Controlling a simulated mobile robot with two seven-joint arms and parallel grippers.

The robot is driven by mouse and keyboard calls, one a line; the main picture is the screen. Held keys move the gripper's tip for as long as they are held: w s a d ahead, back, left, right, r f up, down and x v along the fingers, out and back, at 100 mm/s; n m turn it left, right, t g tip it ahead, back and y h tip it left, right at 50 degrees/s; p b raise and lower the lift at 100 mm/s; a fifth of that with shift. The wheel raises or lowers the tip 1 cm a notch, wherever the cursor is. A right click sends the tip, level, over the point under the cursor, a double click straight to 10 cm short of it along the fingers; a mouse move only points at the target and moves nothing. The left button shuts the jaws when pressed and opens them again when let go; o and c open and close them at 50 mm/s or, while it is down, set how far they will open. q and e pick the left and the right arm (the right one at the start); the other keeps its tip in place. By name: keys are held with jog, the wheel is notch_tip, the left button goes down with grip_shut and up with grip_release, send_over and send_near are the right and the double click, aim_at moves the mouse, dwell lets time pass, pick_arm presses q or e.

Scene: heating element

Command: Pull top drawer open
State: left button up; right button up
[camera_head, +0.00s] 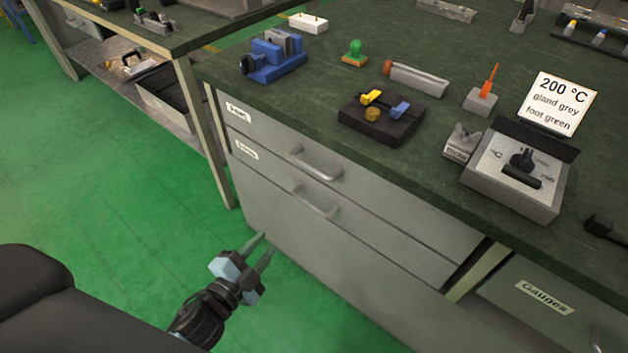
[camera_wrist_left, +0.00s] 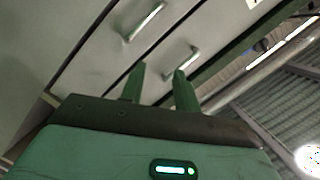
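The top drawer (camera_head: 259,131) is a grey front just under the dark green worktop, with a small label at its left and a metal bar handle (camera_head: 317,165). It looks shut, flush with the drawer below (camera_head: 275,178), which has a similar handle (camera_head: 316,205). My left gripper (camera_head: 266,246) is low in front of the cabinet, below and left of both handles, fingers apart and empty. In the left wrist view the fingers (camera_wrist_left: 159,72) point up toward the drawer fronts. The top handle (camera_wrist_left: 182,62) and the lower handle (camera_wrist_left: 145,20) show there, apparently untouched. My right gripper is out of view.
The worktop (camera_head: 330,75) holds a blue vise (camera_head: 273,58), a dark fixture (camera_head: 381,118) and a control box (camera_head: 517,170) with a "200 °C" card (camera_head: 558,102). A "Gauges" drawer (camera_head: 540,297) is at lower right. The green floor (camera_head: 110,200) left of the cabinet is clear.

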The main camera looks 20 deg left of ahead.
aim_at(309, 166)
pick_arm(q)
jog(key=shift+w+d+r+m+t+h+b, duration=0.6)
jog(key=shift+w+r+m+b, duration=0.75)
jog(key=shift+w, duration=1.9)
jog(key=shift+w+d+r+m+t+h+b, duration=0.35)
jog(key=shift+w+d+r+m+h+b, duration=0.95)
jog(key=shift+w, duration=1.9)
jog(key=shift+w+d+r+m+t+h+b, duration=0.2)
jog(key=shift+w+r+m+t+b, duration=0.4)
jog(key=shift+w+m, duration=1.95)
jog(key=shift+w+r+n, duration=0.25)
jog(key=shift+w+n, duration=0.45)
grip_shut()
